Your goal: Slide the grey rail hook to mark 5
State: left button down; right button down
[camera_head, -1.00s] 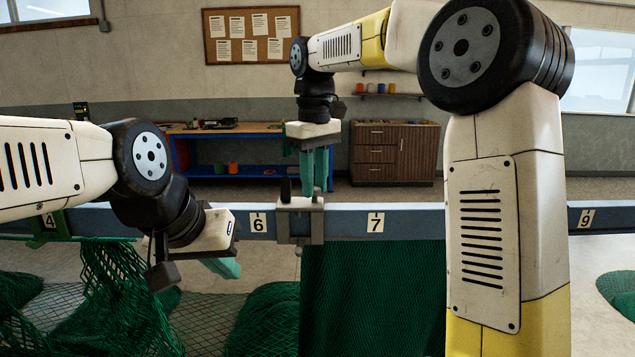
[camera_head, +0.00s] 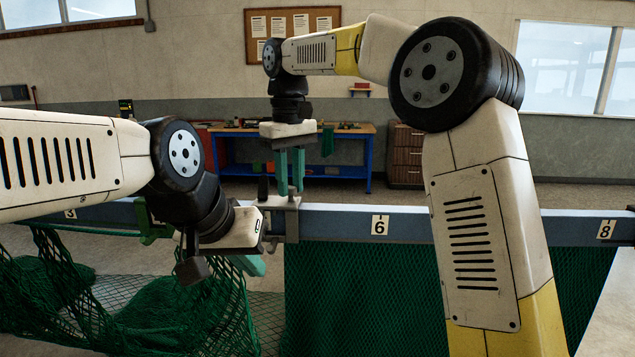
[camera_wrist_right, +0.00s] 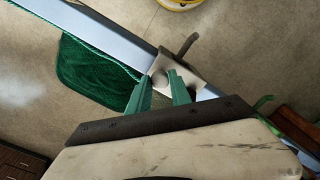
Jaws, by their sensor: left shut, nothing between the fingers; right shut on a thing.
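The grey rail hook (camera_head: 291,222) sits on the blue-grey rail (camera_head: 335,217), left of the mark 6 plate (camera_head: 380,225). A dark green net hangs from the rail to its right. My right gripper (camera_head: 291,188) comes down from above and is shut on the hook's upper part. In the right wrist view, the hook's pale plate (camera_wrist_right: 190,72) shows at the green fingertips (camera_wrist_right: 164,82). My left gripper (camera_head: 252,265) is shut and empty, low in front of the rail, just left of the hook. Mark 5 does not show; my left arm and the hook cover that stretch of rail.
A green hook (camera_head: 150,222) holds net on the rail to the left, partly behind my left arm. The mark 3 plate (camera_head: 70,213) and mark 8 plate (camera_head: 606,229) show farther out. A blue workbench (camera_head: 340,150) and drawers (camera_head: 405,155) stand behind.

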aim_at(275, 201)
jog(key=shift+a+r, duration=0.1)
jog(key=shift+a, duration=1.55)
jog(key=c, duration=1.2)
grip_release()
jog(key=shift+a, duration=0.15)
jog(key=shift+o, duration=0.2)
notch_tip(275, 201, up, 8)
